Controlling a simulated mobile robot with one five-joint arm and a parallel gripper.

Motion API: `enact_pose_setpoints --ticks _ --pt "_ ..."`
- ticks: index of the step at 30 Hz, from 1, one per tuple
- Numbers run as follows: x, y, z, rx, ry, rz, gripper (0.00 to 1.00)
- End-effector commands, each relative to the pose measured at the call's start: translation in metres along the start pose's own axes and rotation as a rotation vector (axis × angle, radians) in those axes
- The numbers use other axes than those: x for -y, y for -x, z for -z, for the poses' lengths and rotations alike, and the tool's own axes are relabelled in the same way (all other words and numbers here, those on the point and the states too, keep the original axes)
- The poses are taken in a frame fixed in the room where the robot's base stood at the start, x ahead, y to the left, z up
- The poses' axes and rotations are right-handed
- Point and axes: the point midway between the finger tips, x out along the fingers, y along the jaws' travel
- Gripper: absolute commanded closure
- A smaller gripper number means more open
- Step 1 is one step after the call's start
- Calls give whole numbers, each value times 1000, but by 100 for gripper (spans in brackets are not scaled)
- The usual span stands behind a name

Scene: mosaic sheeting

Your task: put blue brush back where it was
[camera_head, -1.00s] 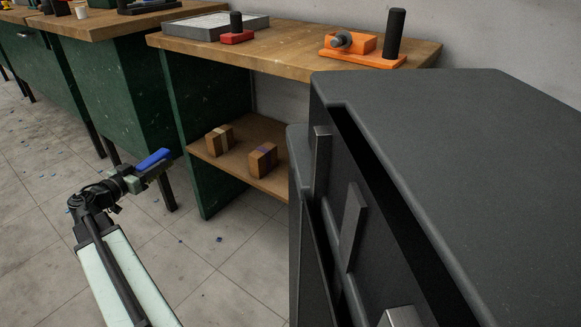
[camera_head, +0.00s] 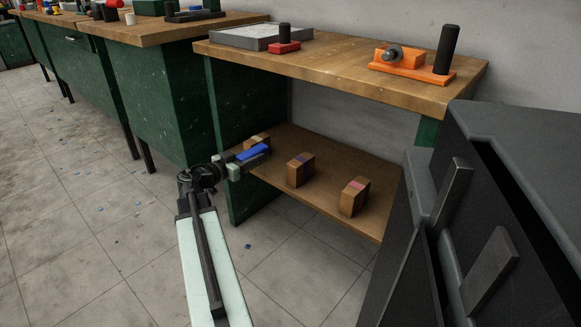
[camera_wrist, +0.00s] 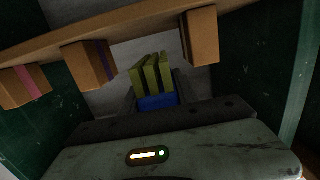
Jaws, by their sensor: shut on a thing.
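The blue brush (camera_head: 254,153) is held in my gripper (camera_head: 247,161), which is shut on it. In the head view, the brush is in front of the left part of the workbench's lower shelf and overlaps a wooden block there. In the wrist view, the blue part of the brush (camera_wrist: 157,101) is at the centre, with several olive strips rising above it. I cannot tell whether the brush touches anything besides my gripper.
The lower shelf (camera_head: 330,200) bears three wooden blocks: left (camera_head: 258,141), middle (camera_head: 300,170) and right (camera_head: 354,196). The wooden benchtop (camera_head: 330,52) holds a grey tray, a red tool and an orange tool. A dark cabinet (camera_head: 520,130) stands close at the right. Floor at left is open.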

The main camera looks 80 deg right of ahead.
Motion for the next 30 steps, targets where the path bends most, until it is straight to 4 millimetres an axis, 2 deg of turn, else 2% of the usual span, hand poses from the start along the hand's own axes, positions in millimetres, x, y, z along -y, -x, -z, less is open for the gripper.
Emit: enact_pose_setpoints --ticks 1,6,9,12,18,25,30 --pt "-7 -16 -2 0 -1 -5 100" --pt "-25 -64 -2 -1 0 -3 100" --pt "-33 -86 -1 -1 1 -1 100" --pt "-38 -99 -1 -1 1 0 100" --pt "-39 -102 -2 0 1 4 100" --pt "-39 -105 -38 0 1 3 100" --pt "-39 -105 -35 0 1 3 100"
